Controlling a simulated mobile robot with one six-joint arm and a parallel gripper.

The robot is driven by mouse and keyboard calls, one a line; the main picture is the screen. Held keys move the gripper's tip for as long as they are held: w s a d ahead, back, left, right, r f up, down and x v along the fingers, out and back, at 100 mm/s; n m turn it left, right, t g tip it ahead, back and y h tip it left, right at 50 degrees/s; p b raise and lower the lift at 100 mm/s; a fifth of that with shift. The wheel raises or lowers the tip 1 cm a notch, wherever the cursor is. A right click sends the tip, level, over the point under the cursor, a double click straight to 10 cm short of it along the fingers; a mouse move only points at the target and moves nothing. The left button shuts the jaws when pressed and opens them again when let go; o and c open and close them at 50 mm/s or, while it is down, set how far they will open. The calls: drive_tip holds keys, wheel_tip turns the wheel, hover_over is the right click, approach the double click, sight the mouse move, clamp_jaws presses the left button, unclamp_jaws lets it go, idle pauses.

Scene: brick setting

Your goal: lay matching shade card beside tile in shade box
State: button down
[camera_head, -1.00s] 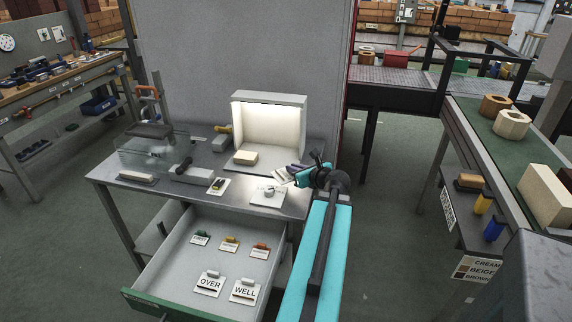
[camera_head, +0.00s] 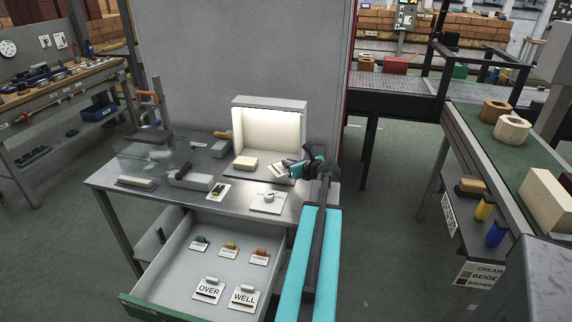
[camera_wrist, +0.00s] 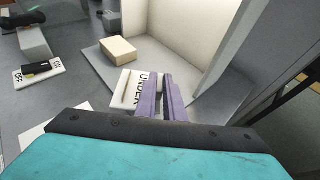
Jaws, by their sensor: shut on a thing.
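The shade box (camera_head: 270,104) is a lit white booth with an open front at the back of the steel bench. A cream tile (camera_head: 245,163) lies on its floor, left of middle; it also shows in the wrist view (camera_wrist: 118,50). My gripper (camera_wrist: 166,82) is shut on a white card (camera_wrist: 127,83) marked UNDER, held at the box's front edge, to the right of and nearer than the tile. The card and the tile are apart. The fingers hide part of the card. I cannot tell whether the card touches the box floor.
The open drawer (camera_head: 174,262) below holds cards marked OVER (camera_head: 208,287) and WELL (camera_head: 243,297), and several small coloured-tab cards. An ON/OFF switch plate (camera_wrist: 40,70) and a white plate with a knob (camera_head: 268,203) are on the bench. The box's right wall (camera_wrist: 215,35) stands close to my gripper.

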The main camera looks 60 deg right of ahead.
drive_tip(key=shift+w+d+f+p, duration=0.2)
drive_tip(key=shift+w+d+p, duration=0.1)
drive_tip(key=shift+w+d, duration=1.35)
drive_tip(key=shift+d, duration=0.1)
drive_tip(key=shift+w+d, duration=0.1)
drive_tip(key=shift+d, duration=0.1)
drive_tip(key=shift+w+d+f, duration=0.1)
drive_tip(key=shift+f, duration=1.7)
drive_tip(key=shift+f, duration=0.15)
drive_tip(key=c, duration=1.9)
unclamp_jaws()
drive_tip(key=shift+o, duration=0.2)
drive_tip(key=shift+p, duration=0.3)
